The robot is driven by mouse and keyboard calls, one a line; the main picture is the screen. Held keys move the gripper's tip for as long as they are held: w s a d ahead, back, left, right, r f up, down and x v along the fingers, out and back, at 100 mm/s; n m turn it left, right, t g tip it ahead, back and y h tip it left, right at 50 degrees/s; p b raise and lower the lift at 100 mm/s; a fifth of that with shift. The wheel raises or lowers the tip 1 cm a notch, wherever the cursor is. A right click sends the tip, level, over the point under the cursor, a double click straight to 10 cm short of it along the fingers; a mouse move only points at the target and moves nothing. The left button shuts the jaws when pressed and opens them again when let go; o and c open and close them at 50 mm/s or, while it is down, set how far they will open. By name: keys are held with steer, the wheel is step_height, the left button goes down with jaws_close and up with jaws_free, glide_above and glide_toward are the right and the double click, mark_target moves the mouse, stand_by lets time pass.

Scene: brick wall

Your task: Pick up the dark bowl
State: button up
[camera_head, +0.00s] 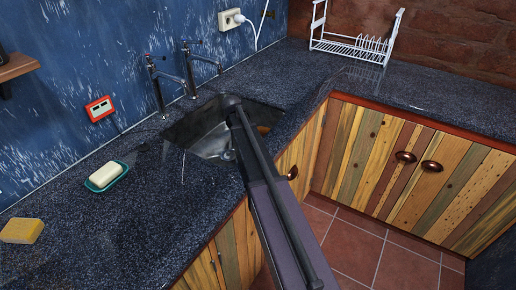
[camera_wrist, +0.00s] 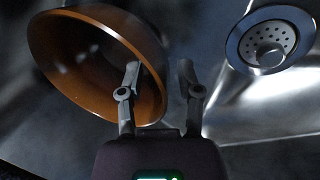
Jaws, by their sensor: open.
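In the wrist view the bowl (camera_wrist: 75,45) lies tilted in the metal sink at the upper left. In the head view a small brown patch of the bowl (camera_head: 263,130) shows in the sink beside my arm, which hides the rest.
The sink (camera_head: 184,131) is set in a dark speckled counter (camera_head: 130,225), with two taps (camera_head: 157,85) behind it. Its drain (camera_wrist: 270,47) lies right of my gripper. A soap dish (camera_head: 106,178), a yellow sponge (camera_head: 21,230) and a white dish rack (camera_head: 350,45) stand on the counter.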

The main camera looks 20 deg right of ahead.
steer(key=shift+d+f, duration=0.1)
steer(key=shift+f, duration=0.2)
stand_by(0.4)
jaws_close()
